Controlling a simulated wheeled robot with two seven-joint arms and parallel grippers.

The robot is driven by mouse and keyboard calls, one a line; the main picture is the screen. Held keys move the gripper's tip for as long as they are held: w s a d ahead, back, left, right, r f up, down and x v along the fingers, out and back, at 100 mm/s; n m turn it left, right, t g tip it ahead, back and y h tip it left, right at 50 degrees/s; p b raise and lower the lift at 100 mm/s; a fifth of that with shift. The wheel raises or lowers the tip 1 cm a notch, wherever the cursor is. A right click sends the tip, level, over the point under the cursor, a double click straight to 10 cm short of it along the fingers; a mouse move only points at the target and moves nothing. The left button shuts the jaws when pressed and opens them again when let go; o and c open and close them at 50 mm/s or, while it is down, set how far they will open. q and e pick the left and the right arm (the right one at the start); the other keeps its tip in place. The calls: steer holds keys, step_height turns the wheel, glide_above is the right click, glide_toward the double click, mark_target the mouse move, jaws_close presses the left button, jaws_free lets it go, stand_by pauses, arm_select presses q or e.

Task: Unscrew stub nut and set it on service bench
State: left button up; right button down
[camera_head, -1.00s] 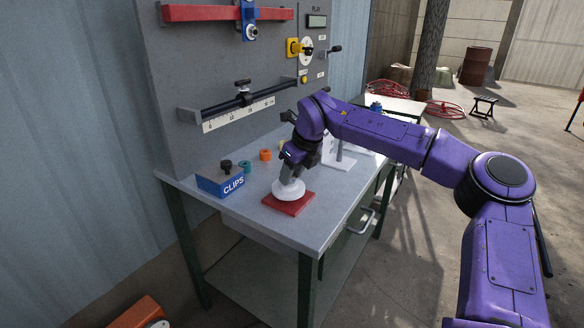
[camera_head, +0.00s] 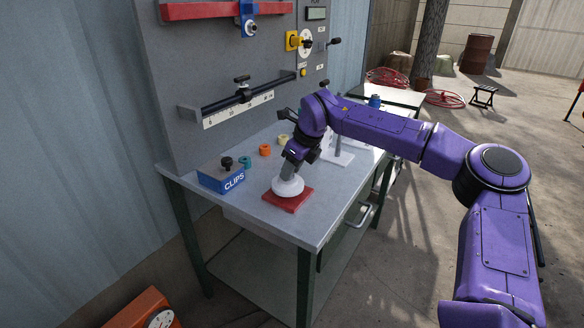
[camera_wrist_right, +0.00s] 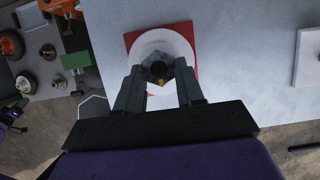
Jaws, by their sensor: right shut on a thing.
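The stub nut (camera_wrist_right: 151,76) shows in the right wrist view as a grey hexagonal piece with a dark centre and a yellow mark. It is over a white round disc (camera_head: 288,189), which rests on a red square pad (camera_head: 287,205) on the grey bench (camera_head: 240,217). My right gripper (camera_head: 288,176) points down at the disc, with its two fingers (camera_wrist_right: 162,87) shut on the nut's sides. In the head view the fingers hide the nut. I cannot tell whether the nut is still threaded on. My left gripper is not in view.
A blue CLIPS box (camera_head: 221,179) stands left of the pad. Teal (camera_head: 245,162), orange (camera_head: 265,150) and cream (camera_head: 283,140) rings lie behind. An upright panel (camera_head: 170,80) with fittings backs the bench.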

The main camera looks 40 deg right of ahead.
steer(key=shift+r+p, duration=1.4)
steer(key=shift+r, duration=0.35)
steer(key=n, duration=0.1)
steer(key=n+y, duration=0.1)
steer(key=n, duration=0.1)
steer(key=shift+s+a+f+g, duration=0.1)
steer(key=shift+s+f+g, duration=0.1)
steer(key=shift+s+g, duration=0.15)
steer(key=s+a+f+n+g+h, duration=0.1)
steer(key=s+a+n+g, duration=0.2)
steer(key=s+a+n, duration=0.5)
steer(key=s+a+f+n+g+h, duration=0.1)
steer(key=s+a+f+n+g, duration=0.15)
steer(key=a+n, duration=0.85)
steer(key=s+a+f+n+g+h, duration=0.1)
steer(key=s+a+n+g, duration=0.1)
steer(key=s+a+n, duration=0.55)
steer(key=w+a+m+y, duration=0.1)
steer(key=w+a, duration=0.8)
steer(key=a, duration=0.2)
steer(key=shift+y, duration=0.3)
